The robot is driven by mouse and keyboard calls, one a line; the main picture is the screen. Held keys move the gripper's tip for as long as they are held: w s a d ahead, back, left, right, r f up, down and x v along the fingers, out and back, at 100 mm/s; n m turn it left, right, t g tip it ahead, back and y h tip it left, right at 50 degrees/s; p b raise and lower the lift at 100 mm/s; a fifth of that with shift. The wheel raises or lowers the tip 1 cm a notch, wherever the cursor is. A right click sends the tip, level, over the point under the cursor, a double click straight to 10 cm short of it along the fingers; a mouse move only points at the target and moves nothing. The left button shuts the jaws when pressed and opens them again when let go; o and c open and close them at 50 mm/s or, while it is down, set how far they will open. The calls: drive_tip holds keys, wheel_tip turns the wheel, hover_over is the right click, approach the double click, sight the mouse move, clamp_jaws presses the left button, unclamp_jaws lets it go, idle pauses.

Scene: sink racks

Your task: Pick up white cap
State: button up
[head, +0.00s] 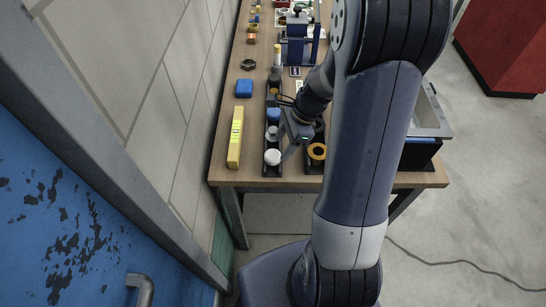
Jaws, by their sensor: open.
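A white cap (272,157) sits at the near end of a narrow black rack (272,171) on the wooden table. My gripper (288,147) is open, just right of the white cap and over the rack's right side. Its fingers are small and partly blurred here. I cannot tell its height above the rack, and I see nothing held in it.
A blue fixture (298,47) stands farther back. The wall (150,90) runs close along the table's left side.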

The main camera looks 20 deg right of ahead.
sight(275, 154)
drive_tip(key=x, duration=0.5)
drive_tip(key=shift+w+a+r, duration=0.1)
drive_tip(key=shift+a+r, duration=0.05)
drive_tip(key=shift+a, duration=0.05)
drive_tip(key=shift+c, duration=0.2)
drive_tip(key=c, duration=0.7)
